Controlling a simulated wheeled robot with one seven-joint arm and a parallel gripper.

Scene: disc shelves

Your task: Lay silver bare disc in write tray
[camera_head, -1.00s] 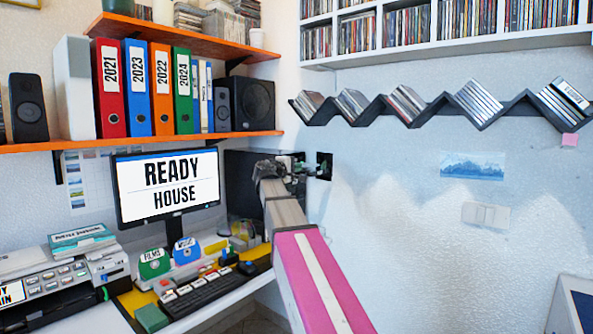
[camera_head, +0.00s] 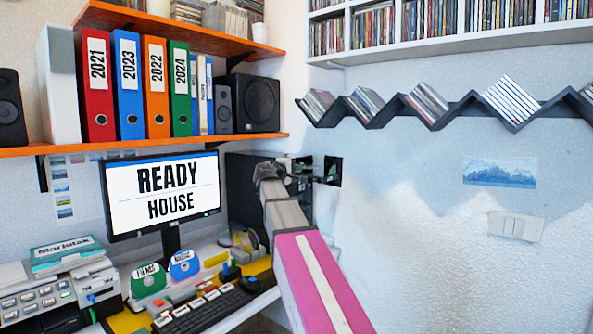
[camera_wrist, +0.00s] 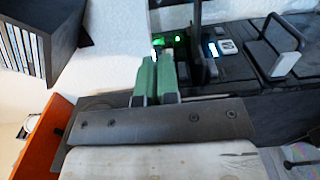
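My gripper (camera_head: 312,170) is at the far end of my outstretched arm, beside the black computer tower (camera_head: 243,190) right of the monitor. In the wrist view its two green fingers (camera_wrist: 157,66) stand close together, with a small bright spot near their tips. I cannot tell whether a thin thing is between them. Dark equipment (camera_wrist: 235,75) with a green light and a small lit panel lies beyond and right of the fingers. I cannot make out a silver bare disc or an open write tray in either view.
The monitor (camera_head: 163,190) reads READY HOUSE. A keyboard (camera_head: 205,311) and labelled disc boxes (camera_head: 148,281) are on the desk. An orange shelf (camera_head: 150,144) carries binders and speakers. A zigzag shelf (camera_head: 379,119) holds cases on the right wall, above open room.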

